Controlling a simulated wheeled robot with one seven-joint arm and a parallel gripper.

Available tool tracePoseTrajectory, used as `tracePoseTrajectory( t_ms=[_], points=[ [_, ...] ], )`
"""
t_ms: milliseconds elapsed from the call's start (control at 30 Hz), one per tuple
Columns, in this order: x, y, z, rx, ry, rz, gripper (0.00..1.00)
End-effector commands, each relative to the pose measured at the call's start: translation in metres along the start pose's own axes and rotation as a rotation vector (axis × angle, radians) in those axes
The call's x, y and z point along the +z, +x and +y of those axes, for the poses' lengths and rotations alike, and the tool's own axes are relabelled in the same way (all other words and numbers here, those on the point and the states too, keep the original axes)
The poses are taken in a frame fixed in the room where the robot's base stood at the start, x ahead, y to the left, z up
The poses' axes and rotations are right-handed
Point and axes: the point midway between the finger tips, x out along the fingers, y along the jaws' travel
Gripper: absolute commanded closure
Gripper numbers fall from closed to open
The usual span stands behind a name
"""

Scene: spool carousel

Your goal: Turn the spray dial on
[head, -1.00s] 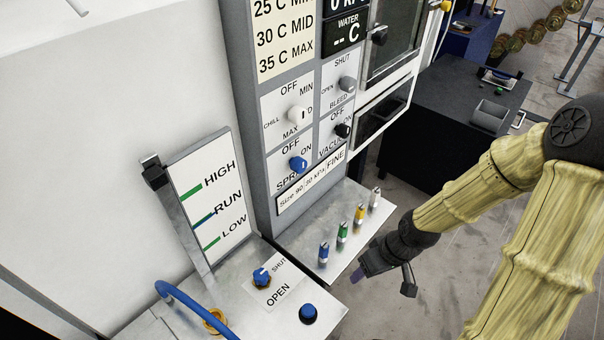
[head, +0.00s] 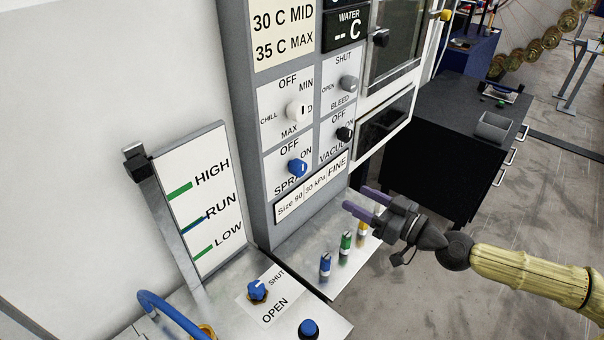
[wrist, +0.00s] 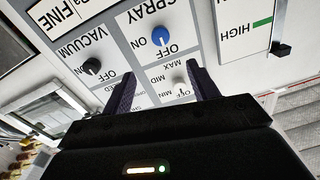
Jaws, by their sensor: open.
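The spray dial is a blue knob (head: 297,168) on the lower left of the grey control panel in the head view, under OFF and beside ON. It also shows in the wrist view, upside down, as a blue knob (wrist: 161,36) beyond the fingertips. Its exact pointer setting is hard to read. My gripper (head: 362,202) is open and empty, to the right of and below the dial, apart from the panel. Its two purple fingers point left toward the panel. In the wrist view the gripper (wrist: 162,82) shows its fingers spread wide.
Near the spray dial are a black vacuum knob (head: 344,134), a white chill knob (head: 297,110) and a grey bleed knob (head: 348,83). Below my gripper, a metal shelf (head: 300,262) holds several coloured pegs. A blue open/shut valve (head: 258,288) sits lower left. A dark bench (head: 455,130) stands right.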

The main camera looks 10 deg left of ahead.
Motion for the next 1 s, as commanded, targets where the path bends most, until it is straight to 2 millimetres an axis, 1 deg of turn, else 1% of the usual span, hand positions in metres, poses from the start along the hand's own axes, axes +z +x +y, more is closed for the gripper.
tracePoseTrajectory(
  t_ms=[300,467,667,1000],
  points=[
    [0.0,0.002,-0.001,-0.002,0.001,-0.003,0.41],
    [0.0,0.011,-0.001,-0.003,0.002,-0.004,0.41],
    [0.0,0.037,-0.002,-0.006,0.004,-0.006,0.41],
    [0.0,0.088,-0.002,-0.005,0.003,-0.006,0.41]
  ],
)
